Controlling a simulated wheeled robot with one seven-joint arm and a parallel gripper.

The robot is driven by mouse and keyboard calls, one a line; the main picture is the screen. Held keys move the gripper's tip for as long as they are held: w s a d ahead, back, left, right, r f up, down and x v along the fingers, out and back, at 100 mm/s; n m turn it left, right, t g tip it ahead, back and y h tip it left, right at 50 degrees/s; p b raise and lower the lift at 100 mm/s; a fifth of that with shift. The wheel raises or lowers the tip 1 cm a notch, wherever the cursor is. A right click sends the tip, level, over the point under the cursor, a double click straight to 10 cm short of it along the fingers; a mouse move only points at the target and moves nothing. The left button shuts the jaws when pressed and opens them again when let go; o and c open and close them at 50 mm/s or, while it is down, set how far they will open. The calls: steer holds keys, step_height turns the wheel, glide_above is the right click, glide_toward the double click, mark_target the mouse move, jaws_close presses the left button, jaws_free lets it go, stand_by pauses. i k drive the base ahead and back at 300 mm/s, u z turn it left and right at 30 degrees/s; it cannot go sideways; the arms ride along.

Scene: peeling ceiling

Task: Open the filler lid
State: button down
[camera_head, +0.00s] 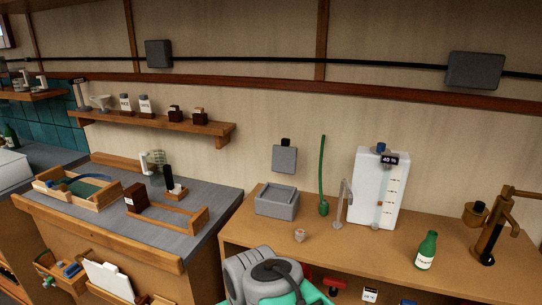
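A white upright tank (376,190) stands on the wooden counter against the wall. It has a marked level scale and a dark display reading 40 %. A small blue cap (382,147) sits on its top and looks closed; I cannot tell for sure that it is the filler lid. A grey box (277,201) with a recessed top stands to the left on the same counter. Grey and teal parts of my own arm show at the bottom centre, in front of the counter. My gripper's fingers are not in view.
A thin tap (344,203), a green long-necked item (323,180) and a small glass (299,235) stand left of the tank. A green bottle (427,250) and a brass tap (490,236) stand to the right. The counter's front middle is mostly clear.

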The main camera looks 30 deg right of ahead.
mark_target(381, 147)
steer(key=z, duration=1.65)
steer(key=i, duration=0.2)
steer(key=u, duration=0.05)
